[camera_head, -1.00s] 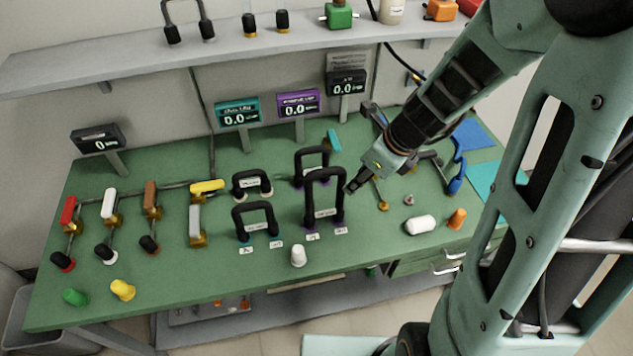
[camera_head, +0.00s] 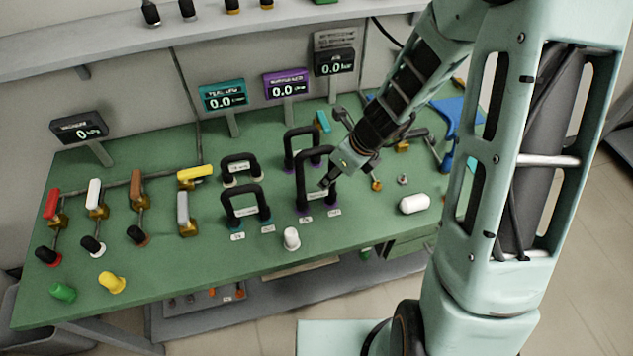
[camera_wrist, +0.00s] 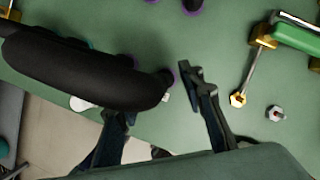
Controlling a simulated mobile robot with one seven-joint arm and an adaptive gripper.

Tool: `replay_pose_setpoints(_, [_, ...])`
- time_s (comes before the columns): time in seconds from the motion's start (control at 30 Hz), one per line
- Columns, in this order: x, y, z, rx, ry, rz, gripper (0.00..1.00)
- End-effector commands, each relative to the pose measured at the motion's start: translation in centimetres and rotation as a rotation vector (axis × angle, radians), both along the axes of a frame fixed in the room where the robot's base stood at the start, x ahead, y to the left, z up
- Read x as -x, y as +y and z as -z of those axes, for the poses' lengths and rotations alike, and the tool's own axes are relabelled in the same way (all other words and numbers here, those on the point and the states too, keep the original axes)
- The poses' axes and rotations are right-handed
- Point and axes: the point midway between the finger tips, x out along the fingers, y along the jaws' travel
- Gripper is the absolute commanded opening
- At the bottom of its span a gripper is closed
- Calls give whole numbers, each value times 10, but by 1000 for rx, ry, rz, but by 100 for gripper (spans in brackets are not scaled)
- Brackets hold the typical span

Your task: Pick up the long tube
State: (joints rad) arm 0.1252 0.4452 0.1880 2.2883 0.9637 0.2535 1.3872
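The long tube is a tall black upside-down U (camera_head: 300,185), upright on the green bench with purple rings at its feet. In the wrist view its thick black bar (camera_wrist: 75,70) fills the upper left, close to the camera. My gripper (camera_head: 326,184) is at the tube's right leg in the head view and partly covers it. In the wrist view my gripper (camera_wrist: 156,96) has its fingers spread apart. The tube's rounded end reaches toward the space between them, and the left fingertip is partly hidden at the tube. I cannot tell whether they touch.
Shorter black U tubes (camera_head: 245,206) stand left of and behind the long one. A white plug (camera_head: 291,238) and a white capsule (camera_head: 414,204) are near the front. Coloured-handle valves (camera_head: 188,213) line the left. Display panels (camera_head: 288,85) stand behind.

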Motion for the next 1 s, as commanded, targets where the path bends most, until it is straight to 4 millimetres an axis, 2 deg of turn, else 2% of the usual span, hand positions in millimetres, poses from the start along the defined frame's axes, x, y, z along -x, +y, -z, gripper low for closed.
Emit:
replay_pose_setpoints(0.07, [-2,1,5,1,-1,0,36])
replay_pose_setpoints(0.3, [-2,2,5,1,-2,0,36])
replay_pose_setpoints(0.63, [-2,2,5,1,-1,-1,1])
replay_pose_setpoints(1.0, [-2,2,5,1,-2,0,0])
